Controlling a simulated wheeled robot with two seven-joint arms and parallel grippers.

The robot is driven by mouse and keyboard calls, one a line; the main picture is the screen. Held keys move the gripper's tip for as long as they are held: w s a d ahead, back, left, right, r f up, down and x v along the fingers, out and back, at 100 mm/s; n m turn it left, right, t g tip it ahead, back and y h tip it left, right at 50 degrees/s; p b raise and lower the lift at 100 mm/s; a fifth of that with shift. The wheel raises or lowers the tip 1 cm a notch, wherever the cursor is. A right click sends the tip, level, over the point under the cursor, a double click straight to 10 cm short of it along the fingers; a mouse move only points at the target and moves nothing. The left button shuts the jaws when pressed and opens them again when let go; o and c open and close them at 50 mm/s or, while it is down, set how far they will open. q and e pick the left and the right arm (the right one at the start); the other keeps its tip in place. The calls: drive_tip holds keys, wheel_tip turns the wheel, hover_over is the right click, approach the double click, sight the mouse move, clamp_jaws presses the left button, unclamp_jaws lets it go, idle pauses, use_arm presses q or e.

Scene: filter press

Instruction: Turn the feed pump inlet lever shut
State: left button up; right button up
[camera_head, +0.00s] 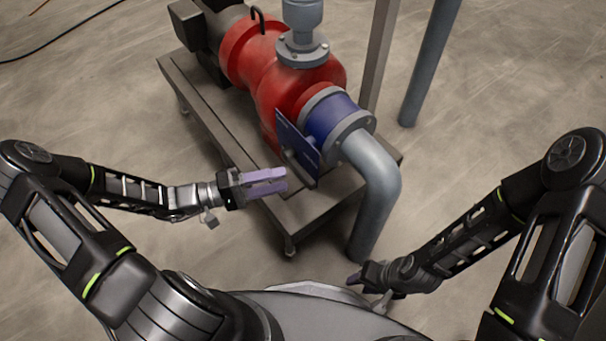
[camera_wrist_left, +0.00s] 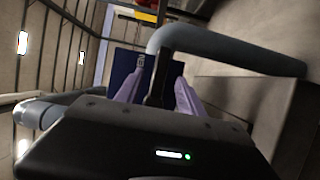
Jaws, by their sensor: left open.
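The red feed pump (camera_head: 285,75) stands on a grey metal base. A blue inlet valve (camera_head: 330,117) joins its near end to a grey elbow pipe. My left gripper (camera_head: 282,180) is open, with lilac fingers pointing at the bar from the left. In the left wrist view its fingers (camera_wrist_left: 158,90) spread in front of the blue plate (camera_wrist_left: 122,66); contact cannot be told. My right gripper (camera_head: 356,278) is low, small and partly hidden.
The grey elbow pipe (camera_head: 374,185) drops to the floor right of my left gripper. The pump base (camera_head: 240,158) has a raised edge below the fingers. A post (camera_head: 379,55) and an upright pipe (camera_head: 429,65) stand behind.

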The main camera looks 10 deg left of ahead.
sight(299, 176)
use_arm(q)
drive_tip(key=b+x, duration=0.1)
drive_tip(key=x, duration=0.6)
drive_tip(key=shift+c, duration=0.3)
clamp_jaws()
idle(1.0)
